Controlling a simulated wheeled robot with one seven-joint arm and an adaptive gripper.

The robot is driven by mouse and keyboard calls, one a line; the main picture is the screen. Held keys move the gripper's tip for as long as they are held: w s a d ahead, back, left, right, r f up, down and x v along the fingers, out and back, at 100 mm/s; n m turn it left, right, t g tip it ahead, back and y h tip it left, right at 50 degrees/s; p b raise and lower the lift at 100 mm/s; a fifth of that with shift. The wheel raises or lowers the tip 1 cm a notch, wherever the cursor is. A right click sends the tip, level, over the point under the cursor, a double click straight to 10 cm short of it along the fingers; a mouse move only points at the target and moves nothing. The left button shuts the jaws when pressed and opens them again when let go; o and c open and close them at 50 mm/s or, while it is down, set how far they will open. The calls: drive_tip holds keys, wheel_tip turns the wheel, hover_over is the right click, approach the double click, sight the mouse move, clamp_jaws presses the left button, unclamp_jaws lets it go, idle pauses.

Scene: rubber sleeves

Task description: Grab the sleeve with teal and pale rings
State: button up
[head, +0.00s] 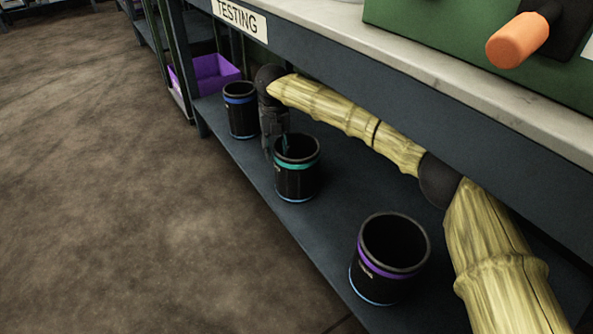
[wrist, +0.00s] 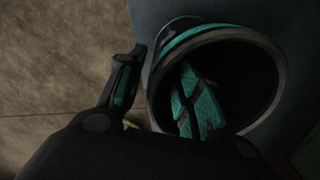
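The black sleeve with a teal upper ring and a pale blue lower ring (head: 297,182) stands upright on the lower shelf, between two other sleeves. Its round mouth and part of the teal ring show in the wrist view (wrist: 268,52). My gripper (head: 277,147) is at the sleeve's far-left rim, pointing down. In the wrist view my gripper (wrist: 158,72) is open, with one teal-padded finger inside the mouth and the other outside, left of the wall. The wall lies between the fingers, and I see no clear contact. The sleeve's lower part is hidden in the wrist view.
A sleeve with a blue ring (head: 240,118) stands behind my gripper. A sleeve with a purple ring (head: 388,268) stands nearer, at right. A purple bin (head: 215,72) is farther back. The bench top (head: 430,75) overhangs the shelf. Open floor (head: 110,190) lies left.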

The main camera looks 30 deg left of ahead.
sight(275, 159)
drive_tip(key=shift+s+f+b, duration=0.15)
drive_tip(key=shift+f+b, duration=0.7)
drive_tip(key=shift+f, duration=0.05)
drive_tip(key=shift+s+f+b, duration=0.15)
drive_tip(key=shift+f+b, duration=0.65)
drive_tip(key=shift+f, duration=0.1)
drive_tip(key=shift+f+b, duration=0.35)
drive_tip(key=shift+f, duration=0.45)
drive_tip(key=shift+r, duration=0.1)
drive_tip(key=shift+w, duration=0.1)
clamp_jaws()
